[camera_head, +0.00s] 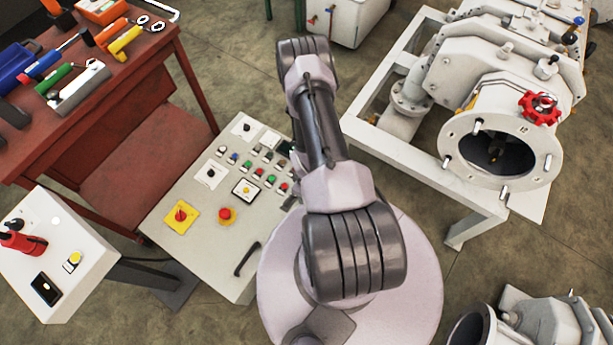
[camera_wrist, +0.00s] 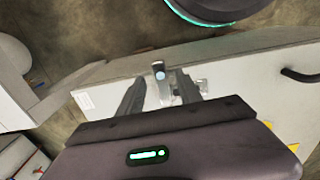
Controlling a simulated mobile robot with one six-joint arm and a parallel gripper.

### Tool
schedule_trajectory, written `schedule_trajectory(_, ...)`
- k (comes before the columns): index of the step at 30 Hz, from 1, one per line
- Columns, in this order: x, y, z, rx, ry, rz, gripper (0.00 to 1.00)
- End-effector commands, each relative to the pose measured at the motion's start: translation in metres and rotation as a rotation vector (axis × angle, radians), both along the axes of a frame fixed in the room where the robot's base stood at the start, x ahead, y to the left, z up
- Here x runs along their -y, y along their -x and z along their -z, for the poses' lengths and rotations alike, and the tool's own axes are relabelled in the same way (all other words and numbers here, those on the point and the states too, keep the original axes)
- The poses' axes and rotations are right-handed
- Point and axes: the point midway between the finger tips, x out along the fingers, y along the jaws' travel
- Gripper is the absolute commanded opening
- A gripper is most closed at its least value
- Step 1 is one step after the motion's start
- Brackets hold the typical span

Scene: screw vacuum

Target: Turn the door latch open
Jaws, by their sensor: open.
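In the wrist view, a small silver latch (camera_wrist: 159,71) with a dark top and a round bluish spot stands out from the pale cabinet panel (camera_wrist: 236,80). My gripper (camera_wrist: 160,79) is open, with one dark finger on each side of the latch. I cannot tell whether either finger touches it. A small metal plate (camera_wrist: 202,85) shows just right of the right finger. In the head view, my arm covers the gripper and the latch. The cabinet's sloped control panel (camera_head: 190,240) shows left of my arm.
A black bar handle (camera_wrist: 301,75) sits on the cabinet at the right; it also shows in the head view (camera_head: 246,259). A red workbench (camera_head: 120,110) with tools stands at upper left, a white console (camera_head: 60,255) at lower left. White vacuum machinery (camera_head: 500,100) stands at right.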

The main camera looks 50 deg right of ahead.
Motion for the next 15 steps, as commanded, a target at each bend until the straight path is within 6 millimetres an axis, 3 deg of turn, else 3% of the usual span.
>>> schedule_trajectory(9,0.001,-0.001,-0.104,0.002,0.002,0.000,0.42)
schedule_trajectory(15,0.000,0.000,-0.151,0.001,0.001,0.000,0.42)
